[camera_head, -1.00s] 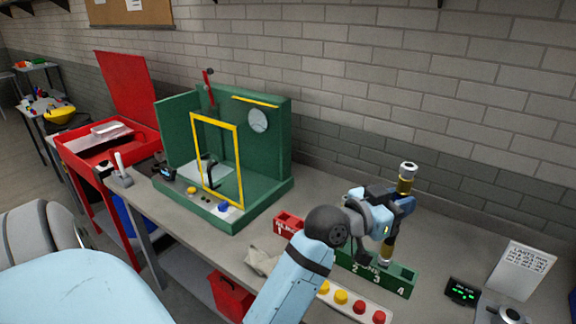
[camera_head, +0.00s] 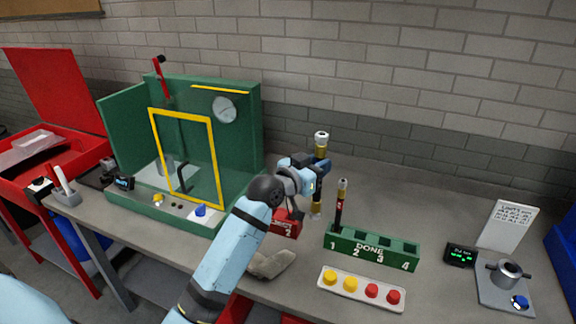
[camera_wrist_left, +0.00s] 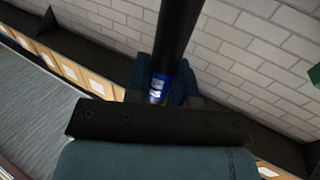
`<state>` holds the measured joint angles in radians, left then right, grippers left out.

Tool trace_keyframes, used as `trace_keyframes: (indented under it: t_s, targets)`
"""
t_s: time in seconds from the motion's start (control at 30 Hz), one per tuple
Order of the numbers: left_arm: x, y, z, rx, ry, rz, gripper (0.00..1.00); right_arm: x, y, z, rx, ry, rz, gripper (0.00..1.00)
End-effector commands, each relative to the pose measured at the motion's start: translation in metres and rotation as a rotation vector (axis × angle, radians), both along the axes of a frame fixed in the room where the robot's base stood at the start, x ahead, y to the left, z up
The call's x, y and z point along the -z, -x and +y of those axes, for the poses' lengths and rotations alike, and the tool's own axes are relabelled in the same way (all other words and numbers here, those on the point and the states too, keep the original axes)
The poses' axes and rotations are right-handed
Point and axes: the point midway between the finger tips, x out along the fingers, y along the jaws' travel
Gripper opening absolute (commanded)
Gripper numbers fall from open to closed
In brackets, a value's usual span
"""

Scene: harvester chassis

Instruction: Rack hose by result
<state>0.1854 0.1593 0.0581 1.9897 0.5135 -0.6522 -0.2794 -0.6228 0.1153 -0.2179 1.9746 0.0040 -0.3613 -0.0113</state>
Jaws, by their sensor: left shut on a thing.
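In the head view my left gripper (camera_head: 316,174) is shut on a hose (camera_head: 321,143). The hose is upright, with metal-and-gold ends; its lower end (camera_head: 316,209) is by the red rack (camera_head: 287,228). Contact with that rack cannot be told. In the left wrist view the held hose (camera_wrist_left: 178,30) is black with a blue band. A second dark hose (camera_head: 340,205) stands upright at the left end of the green DONE rack (camera_head: 372,256). My left arm hides part of the red rack. My right gripper is not in view.
A white strip with yellow and red buttons (camera_head: 361,290) lies before the DONE rack. A green test box with a yellow-framed door (camera_head: 211,120) stands left. A small display (camera_head: 460,255), a notice (camera_head: 508,224) and a grey fixture (camera_head: 508,275) are right. A crumpled cloth (camera_head: 271,263) lies in front.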

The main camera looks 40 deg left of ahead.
Motion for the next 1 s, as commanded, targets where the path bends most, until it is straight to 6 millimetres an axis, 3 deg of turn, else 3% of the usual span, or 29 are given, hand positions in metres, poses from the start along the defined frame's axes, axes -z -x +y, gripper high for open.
trace_keyframes:
  t_s: [0.03, 0.1, 0.2, 0.33, 0.57, 1.0]
  targets:
    - [0.019, -0.015, 0.021, -0.024, -0.005, 0.000, 0.00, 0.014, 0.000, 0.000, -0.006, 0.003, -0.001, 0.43]
    - [0.032, -0.031, 0.047, -0.055, -0.005, -0.002, 0.00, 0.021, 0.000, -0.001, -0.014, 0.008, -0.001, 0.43]
    - [0.045, -0.047, 0.079, -0.093, 0.000, -0.006, 0.00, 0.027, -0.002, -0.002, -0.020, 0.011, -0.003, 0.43]
    - [0.052, -0.059, 0.107, -0.127, 0.005, -0.014, 0.00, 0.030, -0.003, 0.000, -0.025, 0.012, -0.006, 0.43]
    - [0.061, -0.063, 0.118, -0.140, 0.009, -0.017, 0.00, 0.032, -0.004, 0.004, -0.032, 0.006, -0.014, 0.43]
    - [0.101, -0.063, 0.117, -0.139, 0.008, -0.016, 0.00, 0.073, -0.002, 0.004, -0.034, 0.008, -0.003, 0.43]
